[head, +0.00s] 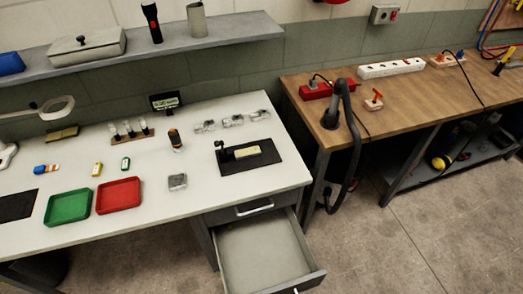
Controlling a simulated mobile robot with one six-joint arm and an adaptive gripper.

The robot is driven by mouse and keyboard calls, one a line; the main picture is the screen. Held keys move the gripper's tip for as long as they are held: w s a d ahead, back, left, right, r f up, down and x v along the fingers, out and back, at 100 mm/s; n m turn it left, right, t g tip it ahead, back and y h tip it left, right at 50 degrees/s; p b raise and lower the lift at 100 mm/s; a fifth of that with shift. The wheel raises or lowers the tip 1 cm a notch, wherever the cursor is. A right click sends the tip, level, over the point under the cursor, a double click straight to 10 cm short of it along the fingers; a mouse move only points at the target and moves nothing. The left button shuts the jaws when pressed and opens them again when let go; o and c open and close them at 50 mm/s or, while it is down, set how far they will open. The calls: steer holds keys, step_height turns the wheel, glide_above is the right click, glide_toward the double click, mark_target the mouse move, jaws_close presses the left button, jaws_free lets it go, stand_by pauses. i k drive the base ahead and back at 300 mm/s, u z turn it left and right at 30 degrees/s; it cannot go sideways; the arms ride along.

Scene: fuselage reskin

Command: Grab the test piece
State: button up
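I cannot tell for sure which object is the test piece. A small grey metallic block (177,182) lies on the white workbench (225,195), right of the red tray. A pale yellow flat piece (247,152) sits on a black plate (268,162) at the right part of the bench, beside a small black fixture (221,155). Several clear or silvery small parts (233,121) stand in a row behind it. My gripper is not in view.
A green tray (68,208) and a red tray (119,197) sit at the bench's front left. An open, empty-looking drawer (262,255) juts out below the bench. A wooden bench (400,102) with a black hose (352,135) stands right. Floor (440,225) there is clear.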

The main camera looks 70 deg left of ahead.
mark_target(253, 151)
steer(key=i, duration=1.65)
steer(key=u, duration=3.55)
